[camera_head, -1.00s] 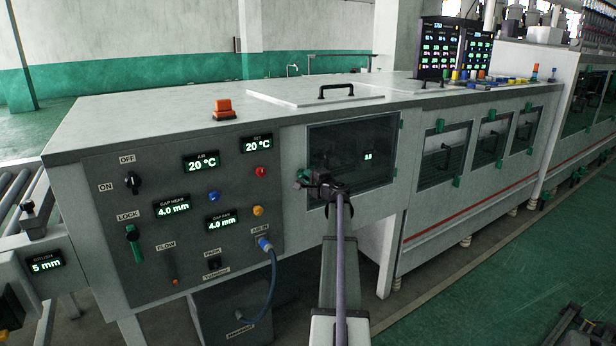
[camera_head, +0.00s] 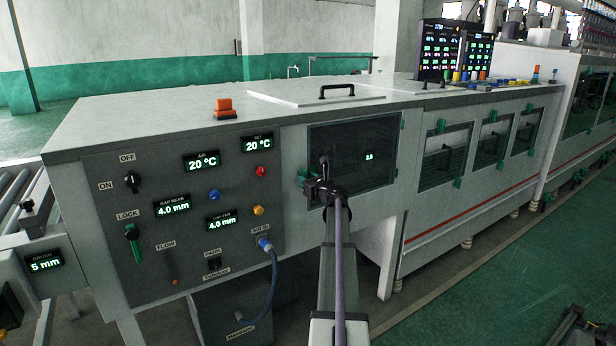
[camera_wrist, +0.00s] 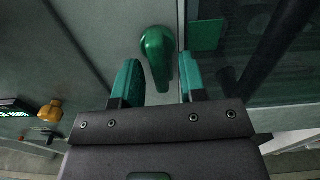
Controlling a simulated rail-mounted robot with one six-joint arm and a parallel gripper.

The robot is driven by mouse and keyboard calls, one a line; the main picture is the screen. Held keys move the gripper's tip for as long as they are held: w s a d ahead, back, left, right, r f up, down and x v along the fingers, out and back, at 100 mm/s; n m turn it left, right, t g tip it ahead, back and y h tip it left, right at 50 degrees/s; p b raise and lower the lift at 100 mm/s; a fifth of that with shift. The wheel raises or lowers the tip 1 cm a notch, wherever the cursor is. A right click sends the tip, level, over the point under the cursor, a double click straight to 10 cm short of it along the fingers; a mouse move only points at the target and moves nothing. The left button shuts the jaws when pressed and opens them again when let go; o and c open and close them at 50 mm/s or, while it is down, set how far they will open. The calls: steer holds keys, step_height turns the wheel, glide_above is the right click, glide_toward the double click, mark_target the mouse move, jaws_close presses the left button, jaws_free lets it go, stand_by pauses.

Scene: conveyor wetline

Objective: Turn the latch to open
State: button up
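The latch is a rounded green handle (camera_wrist: 158,58) on the grey panel beside the dark window, and it hangs almost straight down in the wrist view. In the head view its green shows small (camera_head: 302,176) at the window's left edge, partly hidden by my wrist. My gripper (camera_wrist: 160,75) is open, with one green-padded finger on each side of the latch's lower end. I see gaps on both sides, so it is not clamped; its depth relative to the fingers is hard to tell. My gripper in the head view (camera_head: 324,174) is in front of the window.
The dark window (camera_head: 372,150) has a green hinge-like block (camera_wrist: 206,34) close to my right finger. A control panel (camera_head: 130,260) with a yellow button (camera_wrist: 50,111) lies left. A blue-plugged hose (camera_head: 273,290) hangs below. Open green floor (camera_head: 490,275) lies right.

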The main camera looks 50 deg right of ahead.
steer(key=v, duration=0.7)
stand_by(0.4)
